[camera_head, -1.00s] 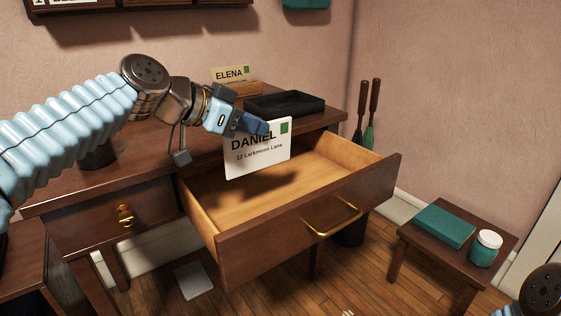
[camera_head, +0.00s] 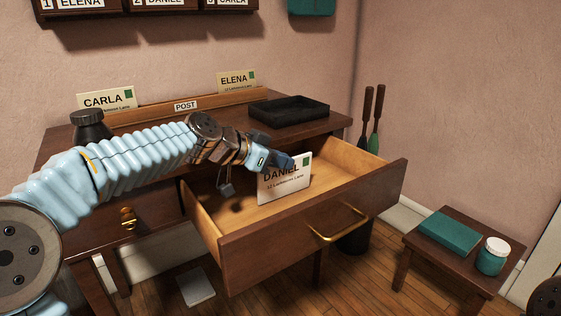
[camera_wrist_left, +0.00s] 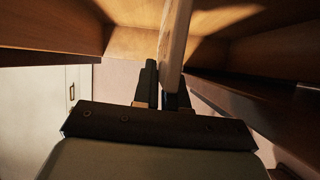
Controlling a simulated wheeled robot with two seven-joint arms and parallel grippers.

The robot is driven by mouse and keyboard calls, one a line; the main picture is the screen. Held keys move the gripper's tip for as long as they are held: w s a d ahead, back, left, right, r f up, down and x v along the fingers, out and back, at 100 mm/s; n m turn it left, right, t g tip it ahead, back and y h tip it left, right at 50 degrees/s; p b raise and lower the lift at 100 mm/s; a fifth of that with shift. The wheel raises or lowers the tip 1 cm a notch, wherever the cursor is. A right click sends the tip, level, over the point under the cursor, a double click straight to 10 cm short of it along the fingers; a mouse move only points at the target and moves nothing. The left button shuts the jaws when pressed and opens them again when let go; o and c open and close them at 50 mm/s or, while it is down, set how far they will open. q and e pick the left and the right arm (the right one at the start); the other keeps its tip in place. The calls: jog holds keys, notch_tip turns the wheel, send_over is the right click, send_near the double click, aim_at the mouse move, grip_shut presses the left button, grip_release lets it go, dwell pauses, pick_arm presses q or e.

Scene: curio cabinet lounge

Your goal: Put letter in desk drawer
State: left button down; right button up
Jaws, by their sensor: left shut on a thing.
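The letter (camera_head: 284,187) is a white envelope reading DANIEL, 12 Larkmoss Lane, with a green stamp. My left gripper (camera_head: 285,164) is shut on its top edge and holds it upright inside the open desk drawer (camera_head: 225,207). The letter's lower edge is at or just above the drawer floor; I cannot tell whether it touches. In the left wrist view the letter (camera_wrist_left: 175,45) shows edge-on between the fingers (camera_wrist_left: 163,90), with wooden drawer walls around it. My right gripper is out of view; only a bit of that arm shows.
On the desk (camera_head: 150,120) are a black tray (camera_head: 288,109), a post rack (camera_head: 185,106) with letters for CARLA (camera_head: 107,99) and ELENA (camera_head: 236,81), and a dark container (camera_head: 91,127). A side table (camera_head: 450,245) stands right with a teal book (camera_head: 450,231) and jar (camera_head: 492,256).

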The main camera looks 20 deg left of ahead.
pick_arm(q)
jog(key=shift+f, duration=0.2)
jog(key=c, duration=1.2)
grip_release()
jog(key=shift+r, duration=0.1)
jog(key=shift+r, duration=0.15)
jog(key=v, duration=1.2)
